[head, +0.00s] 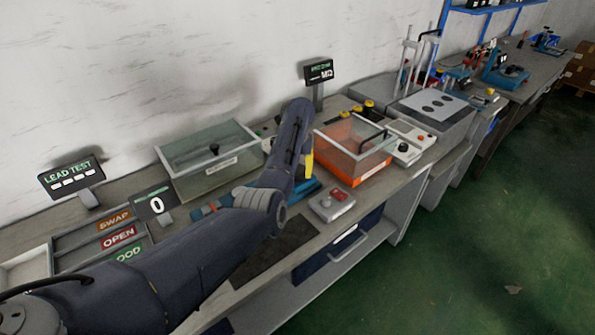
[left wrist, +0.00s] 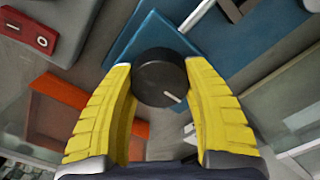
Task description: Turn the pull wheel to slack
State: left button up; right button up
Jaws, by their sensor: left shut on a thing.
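The pull wheel (left wrist: 158,80) is a round black knob with a short white mark on its face. In the left wrist view the mark points toward the lower right. My left gripper (left wrist: 160,66) has its yellow fingers on either side of the wheel and is shut on it. A blue base (left wrist: 138,42) shows behind the wheel. In the head view my left gripper (head: 308,163) reaches down over the bench, and my arm hides the wheel. My right gripper is in neither view.
An orange bin with clear walls (head: 352,152) stands close to the right of my gripper. A grey box with a red button (head: 332,204) sits in front. A clear-lidded case (head: 212,160) lies behind my arm. A dark mat (head: 262,250) lies near the front edge.

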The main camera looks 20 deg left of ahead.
aim_at(298, 169)
pick_arm(q)
jog(key=o, duration=1.3)
jog(key=shift+r, duration=0.2)
notch_tip(298, 169, up, 12)
jog(key=shift+f, duration=0.25)
jog(key=shift+w, duration=0.1)
